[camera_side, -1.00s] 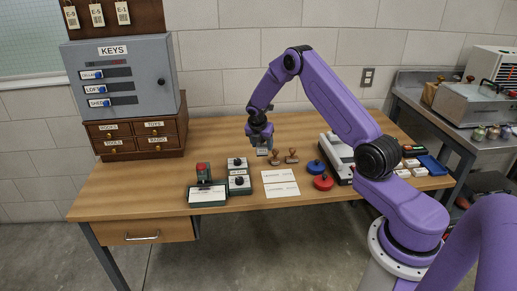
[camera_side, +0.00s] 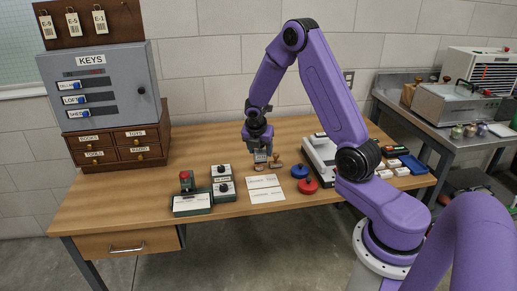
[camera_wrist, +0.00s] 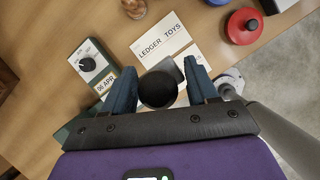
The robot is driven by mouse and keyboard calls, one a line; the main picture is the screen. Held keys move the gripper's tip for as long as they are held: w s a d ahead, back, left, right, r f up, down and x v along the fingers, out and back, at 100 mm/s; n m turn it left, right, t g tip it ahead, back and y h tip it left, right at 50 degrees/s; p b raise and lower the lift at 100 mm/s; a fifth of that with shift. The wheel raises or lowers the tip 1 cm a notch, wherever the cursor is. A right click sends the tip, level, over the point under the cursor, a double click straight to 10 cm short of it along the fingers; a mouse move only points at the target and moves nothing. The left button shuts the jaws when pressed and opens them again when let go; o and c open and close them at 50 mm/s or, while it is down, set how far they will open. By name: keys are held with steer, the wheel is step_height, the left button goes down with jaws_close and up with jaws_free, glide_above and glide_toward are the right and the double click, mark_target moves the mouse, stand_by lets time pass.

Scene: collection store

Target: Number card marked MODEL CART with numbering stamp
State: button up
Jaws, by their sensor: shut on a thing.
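My gripper (camera_side: 262,158) is shut on a stamp-like tool with a round black knob (camera_wrist: 158,89). The knob sits between the two blue fingers, and a grey metal part shows beyond it. In the side view the tool hangs just above the table, close to the back edge of two white cards. No MODEL CART lettering is readable.
A blue round pad (camera_side: 300,171) and a red one (camera_side: 307,186) lie to the right. The left front table is clear.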

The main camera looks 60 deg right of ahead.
steer(key=o, duration=0.5)
steer(key=c, duration=0.3)
steer(key=w+a, duration=0.3)
steer(key=a, duration=0.4)
steer(key=w+a+f, duration=0.1)
steer(key=w+a, duration=0.1)
steer(key=a, duration=0.5)
steer(key=w+a+f, duration=0.1)
steer(key=w+a, duration=0.2)
steer(key=a, duration=0.4)
steer(key=shift+w+a+f, duration=0.15)
steer(key=shift+w+a, duration=0.15)
steer(key=shift+a, duration=0.05)
steer(key=shift+c, duration=0.2)
